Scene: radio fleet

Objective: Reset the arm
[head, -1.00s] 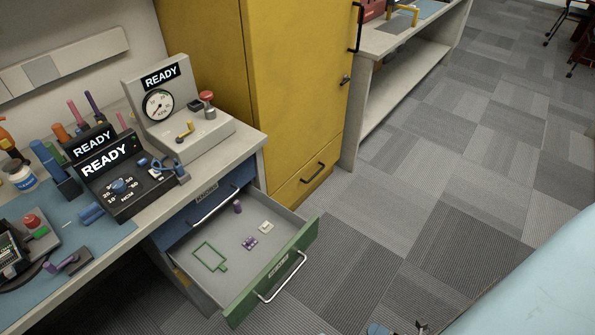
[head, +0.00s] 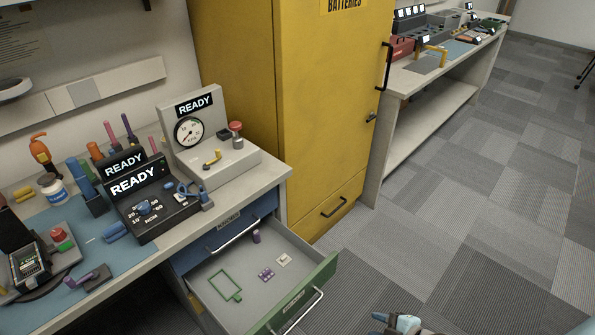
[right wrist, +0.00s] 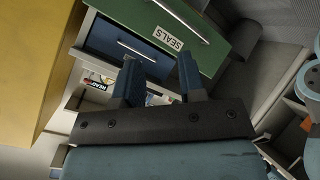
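My right gripper (right wrist: 160,75) shows its two blue fingers spread apart with nothing between them in the right wrist view. The green drawer front (right wrist: 205,35) labelled SEALS lies beyond the fingertips. In the head view, part of my right arm (head: 400,324) shows at the bottom edge, right of the open drawer (head: 228,277). The drawer stands pulled out and holds a purple cylinder (head: 256,237), a small purple part (head: 266,274), a white piece (head: 284,260) and a green outline (head: 225,286). My left gripper is out of view.
The workbench (head: 235,197) carries a gauge unit (head: 205,135) and a dark dial unit (head: 150,205), with READY displays. A yellow cabinet (head: 325,110) stands behind the drawer. A second bench (head: 430,80) is at the back. The carpet (head: 470,230) at right is clear.

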